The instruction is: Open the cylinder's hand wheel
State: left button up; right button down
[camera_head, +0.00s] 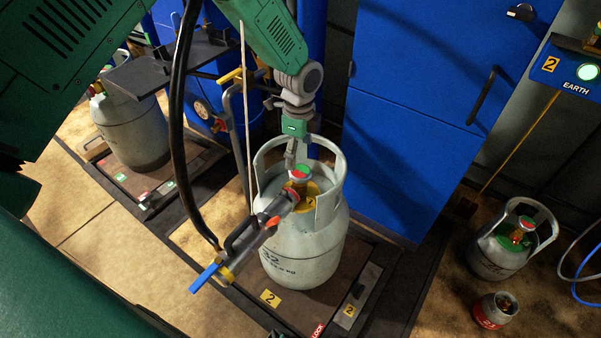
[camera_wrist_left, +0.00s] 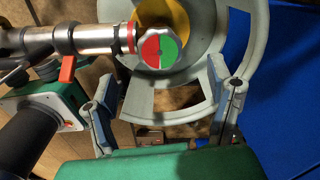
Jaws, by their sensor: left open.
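The grey gas cylinder (camera_head: 302,245) stands upright on the scale marked 2 (camera_head: 290,302). Its hand wheel (camera_head: 299,172), half red and half green on top, sits inside the collar (camera_head: 328,195). The hand wheel also shows in the left wrist view (camera_wrist_left: 158,48). My left gripper (camera_head: 296,155) reaches down at the collar, close by the hand wheel. In the left wrist view my left gripper (camera_wrist_left: 163,80) is open, its fingers wide apart on either side below the wheel, with nothing between them.
A hose coupling with a blue lever (camera_head: 206,277) joins the valve from the left, with a black hose (camera_head: 177,130) rising from it. A blue cabinet (camera_head: 415,130) stands behind. Another cylinder (camera_head: 133,130) is at left; smaller ones (camera_head: 497,252) (camera_head: 494,311) are at right.

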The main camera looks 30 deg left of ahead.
aim_at(299, 170)
pick_arm(q)
notch_tip(299, 170, down, 7)
jog(key=shift+b, duration=0.85)
jog(key=c, duration=1.2)
